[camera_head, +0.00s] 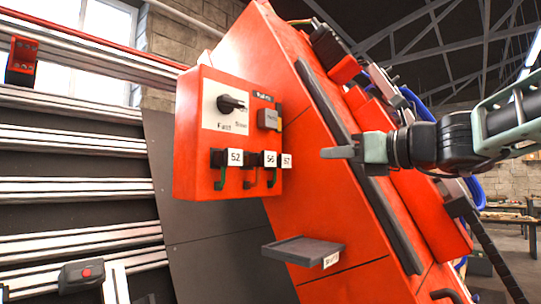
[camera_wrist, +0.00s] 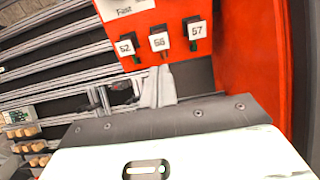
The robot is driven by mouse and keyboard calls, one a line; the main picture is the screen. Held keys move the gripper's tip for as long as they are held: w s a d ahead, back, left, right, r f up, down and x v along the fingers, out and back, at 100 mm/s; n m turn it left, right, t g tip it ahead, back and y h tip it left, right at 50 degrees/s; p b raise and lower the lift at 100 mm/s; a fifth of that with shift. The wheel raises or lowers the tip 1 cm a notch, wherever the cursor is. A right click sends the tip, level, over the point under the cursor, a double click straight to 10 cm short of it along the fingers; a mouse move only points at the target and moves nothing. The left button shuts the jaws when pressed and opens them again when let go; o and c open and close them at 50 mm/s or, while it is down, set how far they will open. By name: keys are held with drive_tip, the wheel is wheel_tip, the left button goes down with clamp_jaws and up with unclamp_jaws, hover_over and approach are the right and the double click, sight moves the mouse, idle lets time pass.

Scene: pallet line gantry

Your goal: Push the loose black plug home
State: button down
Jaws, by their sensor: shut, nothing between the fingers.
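A red control box (camera_head: 187,140) carries a row of black plugs labelled 52 (camera_head: 217,158), 56 (camera_head: 254,159) and 57 (camera_head: 279,161), with cables hanging below. In the wrist view, the plugs 52 (camera_wrist: 125,47), 56 (camera_wrist: 158,41) and 57 (camera_wrist: 196,30) show at the top. I cannot tell for sure which plug is loose. My gripper (camera_head: 338,152) is shut and empty, to the right of the box in the head view and apart from the plugs. Its closed fingers (camera_wrist: 158,84) point toward the row in the wrist view.
A dark selector knob (camera_head: 232,103) sits above the plugs. A small grey shelf (camera_head: 303,250) juts out below the box. The slanted red machine frame (camera_head: 300,120) rises behind it. Silver rails (camera_head: 75,190) run at the left, with a red-button box (camera_head: 82,274) low down.

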drive_tip(key=p, duration=0.5)
approach(271, 157)
drive_tip(key=x, duration=0.5)
drive_tip(key=shift+w+a, duration=0.1)
drive_tip(key=shift+a, duration=0.15)
drive_tip(key=shift+w+a+f+p, duration=0.15)
drive_tip(key=shift+w+a+p, duration=0.15)
drive_tip(key=shift+w+a, duration=0.2)
drive_tip(key=shift+a, duration=0.1)
drive_tip(key=shift+b+x, duration=0.4)
drive_tip(key=shift+x, duration=0.8)
drive_tip(key=shift+s, duration=0.1)
